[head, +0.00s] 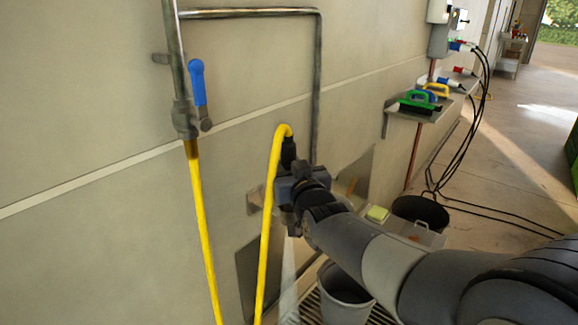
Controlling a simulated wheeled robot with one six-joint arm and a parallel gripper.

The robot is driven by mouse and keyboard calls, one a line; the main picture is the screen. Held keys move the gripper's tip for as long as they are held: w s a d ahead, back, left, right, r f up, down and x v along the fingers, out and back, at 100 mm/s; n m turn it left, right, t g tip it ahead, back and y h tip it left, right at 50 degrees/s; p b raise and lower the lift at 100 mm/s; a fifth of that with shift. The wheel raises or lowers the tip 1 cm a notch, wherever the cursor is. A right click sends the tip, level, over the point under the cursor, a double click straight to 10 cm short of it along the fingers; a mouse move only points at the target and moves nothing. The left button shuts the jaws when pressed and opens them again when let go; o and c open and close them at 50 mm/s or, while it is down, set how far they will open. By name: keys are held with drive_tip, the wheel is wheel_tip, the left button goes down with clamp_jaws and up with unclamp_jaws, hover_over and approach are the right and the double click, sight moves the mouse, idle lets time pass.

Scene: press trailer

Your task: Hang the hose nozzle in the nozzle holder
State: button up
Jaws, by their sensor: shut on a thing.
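The yellow hose (271,200) rises in front of the wall and bends over at its top into the black hose nozzle (288,152). The nozzle points downward, and its lower part is hidden by my gripper (290,186). My gripper is shut on the nozzle, close to the wall. A small metal plate (254,201) shows on the wall just left of the gripper; it may be part of the nozzle holder, but most of it is hidden. I cannot tell whether the nozzle touches it.
A metal pipe (318,90) runs along the wall, with a blue-handled valve (198,85) feeding the hose. Below stand a grey bucket (345,290) and a black tub (421,212). A shelf with brushes (418,103) juts out at right. Black cables cross the floor.

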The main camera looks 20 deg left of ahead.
drive_tip(key=shift+f+b, duration=2.75)
drive_tip(key=shift+b, duration=0.05)
drive_tip(key=o, duration=1.1)
drive_tip(key=shift+f, duration=0.1)
drive_tip(key=shift+s, duration=0.1)
drive_tip(key=v, duration=1)
drive_tip(key=shift+s+d+p, duration=0.25)
drive_tip(key=shift+d+p, duration=0.05)
drive_tip(key=shift+p, duration=0.1)
drive_tip(key=shift+w, duration=0.1)
